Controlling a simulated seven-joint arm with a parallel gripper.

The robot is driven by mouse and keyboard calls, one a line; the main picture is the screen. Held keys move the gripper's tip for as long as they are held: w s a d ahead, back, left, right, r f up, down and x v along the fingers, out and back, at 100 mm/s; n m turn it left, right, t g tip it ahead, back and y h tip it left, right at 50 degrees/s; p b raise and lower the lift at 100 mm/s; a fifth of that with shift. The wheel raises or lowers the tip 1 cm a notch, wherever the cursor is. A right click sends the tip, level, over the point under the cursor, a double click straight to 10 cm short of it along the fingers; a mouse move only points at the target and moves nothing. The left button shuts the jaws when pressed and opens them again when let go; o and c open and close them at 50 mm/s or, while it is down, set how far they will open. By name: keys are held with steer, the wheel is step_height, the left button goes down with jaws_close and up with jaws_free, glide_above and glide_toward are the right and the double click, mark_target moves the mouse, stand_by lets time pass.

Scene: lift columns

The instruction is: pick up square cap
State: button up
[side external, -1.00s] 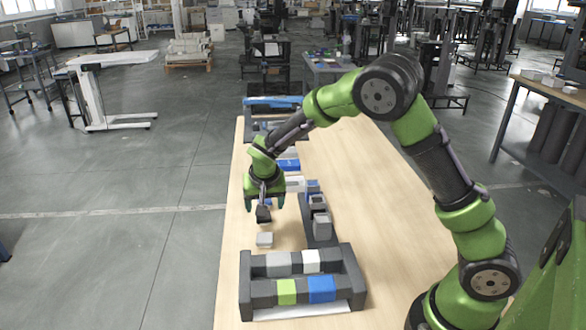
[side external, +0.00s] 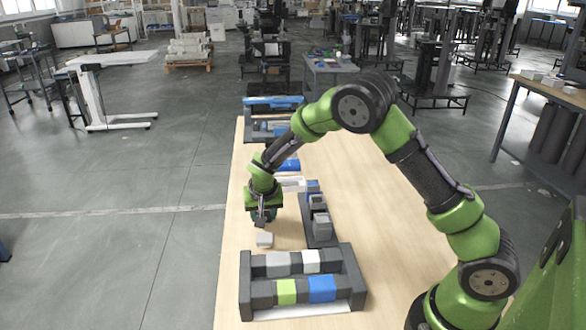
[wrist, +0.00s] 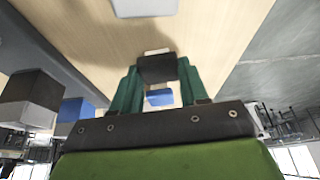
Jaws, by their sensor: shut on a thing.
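A dark square cap (wrist: 157,68) is between the two teal fingers of my gripper (wrist: 158,75) in the wrist view. My gripper is shut on it. In the side external view my gripper (side external: 263,214) points down over the left part of the wooden table (side external: 385,215). The cap is mostly hidden by the fingers there. A light grey block (side external: 264,240) lies on the table just in front of my gripper, apart from it. I cannot tell from the side view how high the cap is above the table.
A dark rack (side external: 362,284) with grey, white, green and blue blocks stands at the table's near end. A dark holder (side external: 318,238) with grey blocks is right of my gripper. Blue and white pieces lie behind it. The table's right side is clear.

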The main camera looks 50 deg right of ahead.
mark_target(266, 214)
steer(key=shift+c, duration=0.4)
steer(key=shift+r, duration=0.1)
steer(key=shift+r, duration=0.3)
step_height(266, 214, up, 8)
steer(key=shift+f, duration=0.2)
steer(key=s+d+r+m+g, duration=0.3)
steer(key=s+d+m, duration=0.2)
steer(key=m, duration=0.4)
steer(key=s+d+r+m+g, duration=0.2)
steer(key=s+d+m+g, duration=0.25)
steer(key=m, duration=0.55)
steer(key=shift+t, duration=0.45)
steer(key=shift+s+d+f, duration=0.1)
steer(key=shift+f, duration=1.2)
steer(key=shift+s+d+f, duration=0.1)
steer(key=shift+f, duration=1.15)
steer(key=shift+f, duration=0.6)
